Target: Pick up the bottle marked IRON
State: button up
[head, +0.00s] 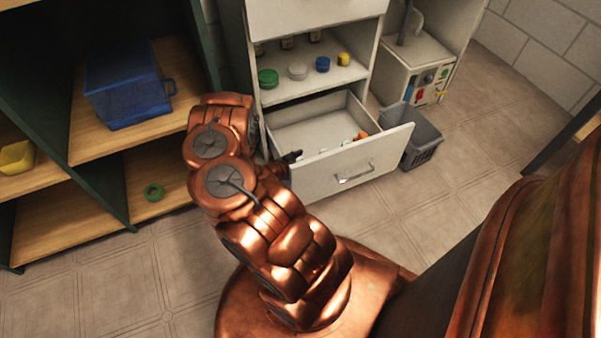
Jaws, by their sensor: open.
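No bottle with a readable IRON mark shows in the head view. Several small dark bottles with pale labels (287,43) stand at the back of the white cabinet's shelf, partly cut off by the panel above; their labels are too small to read. My gripper (291,157) shows only as a dark piece at the left side of the open drawer (372,160). It is open, and most of it is hidden behind my copper arm. Small white and orange items (361,135) lie inside the drawer at its right; I cannot tell what they are.
Green (268,77), white (298,71), blue (322,64) and yellow (343,59) lidded jars stand on the shelf. A grey bin (422,140) stands right of the drawer. A blue crate (128,90) and a green ring (154,192) sit on the left wooden rack.

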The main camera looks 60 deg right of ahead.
jog(key=shift+d+f, duration=0.1)
jog(key=shift+d, duration=0.2)
grip_shut()
dwell(0.7)
